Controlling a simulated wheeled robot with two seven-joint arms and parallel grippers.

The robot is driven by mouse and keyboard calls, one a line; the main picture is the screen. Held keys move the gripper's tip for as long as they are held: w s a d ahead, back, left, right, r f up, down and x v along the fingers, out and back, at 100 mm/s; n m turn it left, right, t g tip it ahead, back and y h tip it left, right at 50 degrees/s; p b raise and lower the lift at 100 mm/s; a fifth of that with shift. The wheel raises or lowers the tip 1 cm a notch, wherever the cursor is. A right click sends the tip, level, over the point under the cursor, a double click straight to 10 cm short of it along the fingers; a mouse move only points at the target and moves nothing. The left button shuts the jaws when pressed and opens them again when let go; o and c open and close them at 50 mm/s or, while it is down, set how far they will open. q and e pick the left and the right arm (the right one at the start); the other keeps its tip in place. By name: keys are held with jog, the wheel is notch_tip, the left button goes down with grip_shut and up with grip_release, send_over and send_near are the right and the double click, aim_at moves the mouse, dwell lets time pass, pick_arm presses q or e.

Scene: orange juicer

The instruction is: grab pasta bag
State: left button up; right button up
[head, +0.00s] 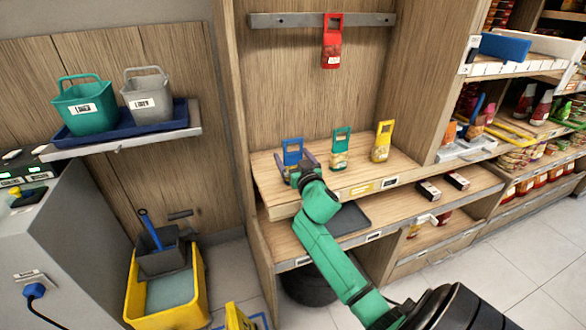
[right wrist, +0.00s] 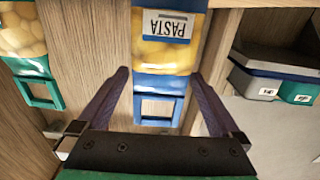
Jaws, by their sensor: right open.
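The pasta bag is a blue bag with a loop handle (head: 292,148) at the left end of the wooden shelf in the head view. In the right wrist view the pasta bag (right wrist: 168,52) shows a clear window and an upside-down "PASTA" label. My right gripper (head: 296,164) is open right at this bag, partly hiding its lower part in the head view. In the right wrist view the handle lies between the two spread fingers (right wrist: 160,76), with gaps on both sides. My left gripper is not in view.
A green bag (head: 340,148) and a yellow bag (head: 382,141) stand to the right on the same shelf (head: 355,178). A red bag (head: 332,42) hangs from the rail above. Green and grey baskets (head: 82,106) sit on a blue tray at left.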

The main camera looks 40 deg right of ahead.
jog(key=shift+s, duration=0.1)
jog(key=c, duration=1.3)
